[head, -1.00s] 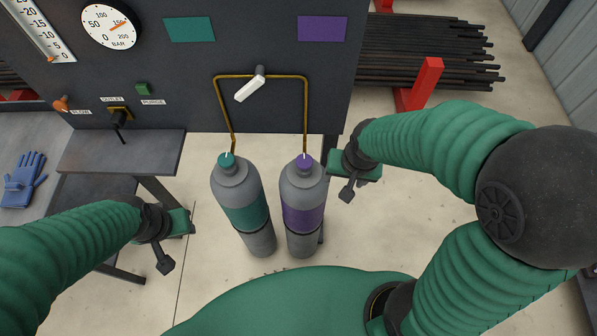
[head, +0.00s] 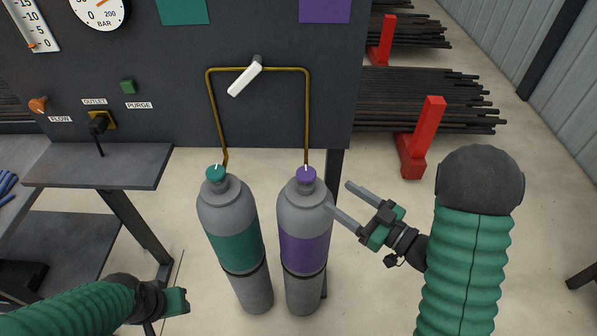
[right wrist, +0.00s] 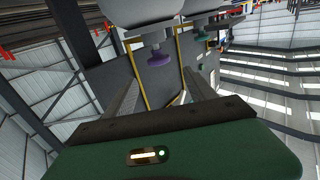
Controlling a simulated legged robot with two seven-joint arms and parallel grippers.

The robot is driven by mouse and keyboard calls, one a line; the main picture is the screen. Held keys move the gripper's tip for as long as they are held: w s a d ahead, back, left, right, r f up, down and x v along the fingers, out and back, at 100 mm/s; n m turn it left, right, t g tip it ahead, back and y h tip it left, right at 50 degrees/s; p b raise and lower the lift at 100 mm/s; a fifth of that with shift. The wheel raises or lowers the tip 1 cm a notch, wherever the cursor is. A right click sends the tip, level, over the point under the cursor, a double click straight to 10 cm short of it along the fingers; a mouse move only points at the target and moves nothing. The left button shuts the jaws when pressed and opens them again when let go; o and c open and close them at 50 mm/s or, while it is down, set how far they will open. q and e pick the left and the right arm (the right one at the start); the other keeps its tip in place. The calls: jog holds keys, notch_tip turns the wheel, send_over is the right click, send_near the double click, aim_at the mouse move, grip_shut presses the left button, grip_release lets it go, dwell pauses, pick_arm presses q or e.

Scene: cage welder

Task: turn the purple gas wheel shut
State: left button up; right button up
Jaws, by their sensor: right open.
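The purple gas wheel (head: 306,174) sits on top of the grey cylinder with the purple band (head: 303,251); a small white mark on it points up in the picture. My right gripper (head: 338,196) is open and empty, to the right of that cylinder's neck and slightly lower in the picture, its fingers pointing up-left. In the right wrist view the purple wheel (right wrist: 159,58) appears upside down, ahead of the spread fingers and apart from them. My left gripper (head: 175,302) is low at the left; its fingers cannot be made out.
A teal-wheeled cylinder (head: 235,239) stands close on the left. Brass pipes (head: 307,110) run up from both cylinders to a white lever (head: 244,79) on the dark panel. A shelf (head: 98,167) juts out at left. A red rack post (head: 421,138) stands at right.

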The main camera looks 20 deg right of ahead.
aim_at(306, 178)
jog(key=x, duration=1.4)
jog(key=shift+w+p, duration=0.35)
jog(key=shift+w, duration=0.15)
jog(key=shift+w+a, duration=0.15)
jog(key=shift+a, duration=0.2)
